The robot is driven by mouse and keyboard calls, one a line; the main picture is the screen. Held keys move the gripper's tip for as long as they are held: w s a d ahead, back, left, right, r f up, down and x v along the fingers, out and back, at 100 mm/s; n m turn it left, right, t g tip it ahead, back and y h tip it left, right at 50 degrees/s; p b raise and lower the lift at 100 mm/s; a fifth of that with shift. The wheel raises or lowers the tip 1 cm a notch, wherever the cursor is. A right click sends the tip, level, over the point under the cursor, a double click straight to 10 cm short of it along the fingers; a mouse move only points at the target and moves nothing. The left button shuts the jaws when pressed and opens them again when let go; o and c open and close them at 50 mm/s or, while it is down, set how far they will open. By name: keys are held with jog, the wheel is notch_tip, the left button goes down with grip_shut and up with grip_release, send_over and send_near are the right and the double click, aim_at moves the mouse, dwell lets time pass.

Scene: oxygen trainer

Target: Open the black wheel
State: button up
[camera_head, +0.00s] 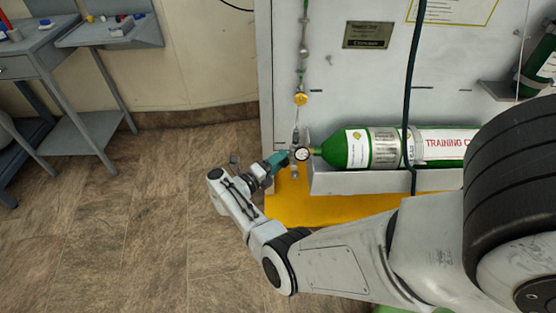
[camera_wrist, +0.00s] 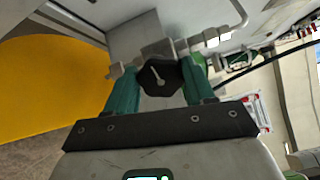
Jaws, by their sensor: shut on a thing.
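The black wheel (camera_wrist: 160,76) shows in the wrist view as a dark many-sided knob with a pale pointer line on its face. It sits on a grey metal fitting. My gripper (camera_wrist: 158,82) has its two teal fingers on either side of the wheel, shut on it. In the head view my gripper (camera_head: 277,162) is at the left end of the green cylinder, beside a round gauge (camera_head: 302,154). The wheel cannot be made out in the head view, where my gripper covers that spot.
The green cylinder (camera_head: 359,147) lies in a white cradle on the panel (camera_head: 340,85). A yellow valve (camera_head: 301,99) and thin piping stand above my gripper. A dark hose (camera_head: 411,80) hangs in front of the cylinder. A yellow base (camera_head: 300,210) lies below. Grey tables (camera_head: 55,50) stand left; floor between is clear.

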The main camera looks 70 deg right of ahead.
jog(key=shift+s+a+f+n+p, duration=0.15)
jog(key=shift+n+p, duration=0.25)
jog(key=shift+n, duration=2.45)
jog(key=shift+w+d+f+n+p, duration=0.1)
jog(key=shift+n+p, duration=0.35)
jog(key=shift+n, duration=2.45)
jog(key=shift+s+a+f+n+p, duration=0.15)
jog(key=shift+n+p, duration=0.25)
jog(key=shift+n, duration=2.45)
jog(key=shift+w+d, duration=0.1)
jog(key=o, duration=1)
jog(key=shift+o, duration=0.2)
